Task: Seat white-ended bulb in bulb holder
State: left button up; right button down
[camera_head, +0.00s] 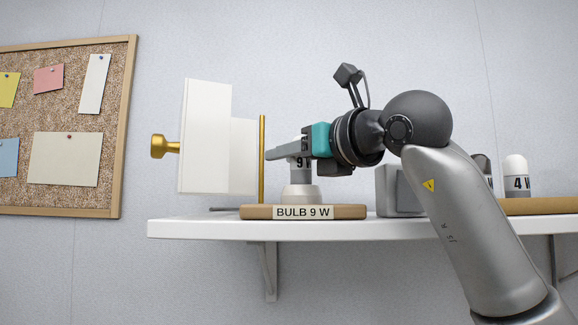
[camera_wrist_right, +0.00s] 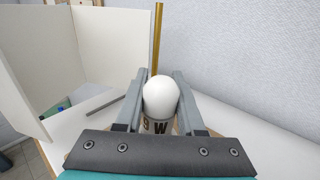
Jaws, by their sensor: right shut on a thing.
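The bulb (camera_wrist_right: 160,97) has a white domed end and dark "9 W" lettering on its side. My right gripper (camera_wrist_right: 160,76) is shut on it, one finger on each side, with the white dome uppermost. In the head view the right gripper (camera_head: 285,152) reaches in from the right, and the bulb's lettered side (camera_head: 301,163) shows below the fingers. The bulb is upright over the pale round socket of the bulb holder (camera_head: 303,193), whose wooden base is labelled "BULB 9 W". The bulb's lower end meets the socket in the picture; its depth inside is hidden. My left gripper is not in view.
A grey block (camera_head: 398,192) is to the right. Another bulb (camera_head: 516,177) stands farther right on the white shelf (camera_head: 190,228).

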jog(key=shift+f, duration=0.75)
jog(key=shift+f, duration=0.15)
jog(key=c, duration=1)
grip_release()
jog(key=shift+f, duration=0.1)
jog(key=o, duration=0.5)
jog(key=shift+r, duration=0.2)
